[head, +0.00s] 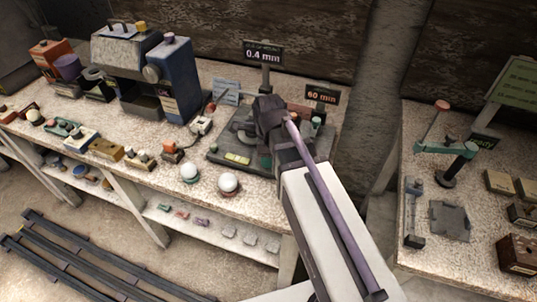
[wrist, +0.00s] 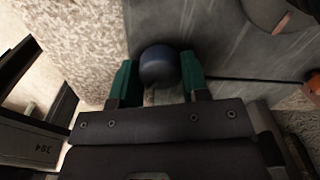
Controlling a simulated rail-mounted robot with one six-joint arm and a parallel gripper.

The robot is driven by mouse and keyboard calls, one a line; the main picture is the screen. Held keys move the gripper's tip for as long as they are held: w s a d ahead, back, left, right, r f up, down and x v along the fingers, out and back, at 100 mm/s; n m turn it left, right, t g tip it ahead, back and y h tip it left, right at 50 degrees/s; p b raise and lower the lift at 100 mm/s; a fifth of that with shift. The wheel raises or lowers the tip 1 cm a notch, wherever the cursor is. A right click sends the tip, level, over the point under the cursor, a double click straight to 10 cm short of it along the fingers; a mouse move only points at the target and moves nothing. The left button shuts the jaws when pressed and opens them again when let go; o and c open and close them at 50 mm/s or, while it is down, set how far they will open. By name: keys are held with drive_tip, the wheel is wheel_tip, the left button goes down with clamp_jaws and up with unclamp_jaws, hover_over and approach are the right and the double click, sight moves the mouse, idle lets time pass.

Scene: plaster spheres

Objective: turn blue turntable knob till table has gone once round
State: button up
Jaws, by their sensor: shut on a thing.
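The blue turntable knob (wrist: 160,66) is a dark blue, rounded knob in the wrist view, at the edge of a grey base plate (wrist: 215,55). My gripper (wrist: 159,75) has one green finger on each side of the knob and is shut on it. Part of a round grey table (wrist: 262,10) shows at the top right of the wrist view. In the head view, my gripper (head: 264,160) is over the grey base plate (head: 218,154), and my arm hides the knob and part of the turntable.
Two white spheres on small stands, the left one (head: 189,172) and the right one (head: 228,183), stand at the bench's front edge. Signs reading 0.4 mm (head: 263,55) and 60 mm (head: 321,95) stand behind. A blue machine (head: 172,80) is left. A second bench (head: 450,260) is right.

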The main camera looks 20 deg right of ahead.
drive_tip(key=o, duration=0.9)
wheel_tip(320, 180, up, 11)
drive_tip(key=p, duration=1)
drive_tip(key=shift+f+p, duration=0.1)
drive_tip(key=shift+p, duration=0.3)
